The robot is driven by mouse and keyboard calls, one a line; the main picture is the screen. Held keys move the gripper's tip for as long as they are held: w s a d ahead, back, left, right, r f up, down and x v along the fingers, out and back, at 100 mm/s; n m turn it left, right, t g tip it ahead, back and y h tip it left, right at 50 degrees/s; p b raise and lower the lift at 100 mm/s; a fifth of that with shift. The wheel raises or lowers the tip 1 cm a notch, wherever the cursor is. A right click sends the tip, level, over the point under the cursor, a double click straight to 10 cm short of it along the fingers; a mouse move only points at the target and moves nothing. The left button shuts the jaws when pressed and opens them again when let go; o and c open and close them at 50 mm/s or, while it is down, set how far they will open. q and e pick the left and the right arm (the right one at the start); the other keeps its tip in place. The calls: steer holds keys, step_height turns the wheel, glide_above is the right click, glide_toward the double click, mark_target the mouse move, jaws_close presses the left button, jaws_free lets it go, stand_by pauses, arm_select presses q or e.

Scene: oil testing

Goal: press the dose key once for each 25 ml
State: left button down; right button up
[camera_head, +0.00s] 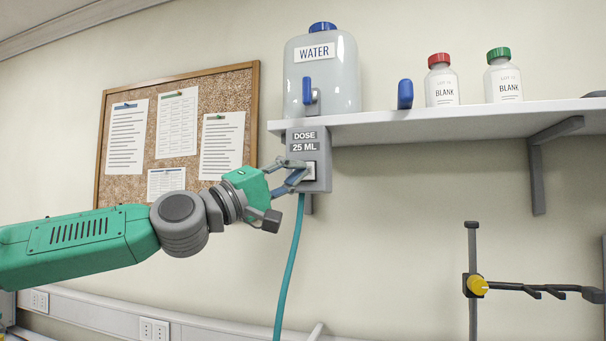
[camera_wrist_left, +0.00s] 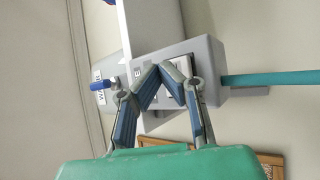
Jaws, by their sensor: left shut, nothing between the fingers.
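A grey dosing unit (camera_head: 322,173) labelled "DOSE 25 ML" is mounted at the left end of the shelf, under a translucent tank (camera_head: 341,80) labelled "WATER". Its pale dose key (camera_head: 310,171) is on the front, partly hidden by my left gripper (camera_head: 302,174). The left gripper is shut and empty, with its fingertips at the key; I cannot tell whether they touch or press it. In the left wrist view the fingertips (camera_wrist_left: 160,72) meet in front of the dosing unit (camera_wrist_left: 205,60), beside the key. My right gripper is not in view.
The shelf (camera_head: 430,122) carries two bottles labelled "BLANK", one red-capped (camera_head: 442,85) and one green-capped (camera_head: 502,80). A teal hose (camera_head: 289,270) hangs below the unit. A clamp stand (camera_head: 473,260) stands at the lower right. A corkboard (camera_head: 225,95) hangs behind my left arm.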

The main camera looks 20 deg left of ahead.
arm_select(q)
steer(key=shift+w, duration=0.1)
stand_by(0.6)
steer(key=shift+w+d+r+b, duration=0.1)
steer(key=shift+w+b, duration=0.2)
steer(key=shift+w+b, duration=0.35)
steer(key=shift+w, duration=0.1)
stand_by(0.7)
steer(key=shift+s, duration=0.95)
steer(key=shift+s+b, duration=0.35)
steer(key=shift+s, duration=2.1)
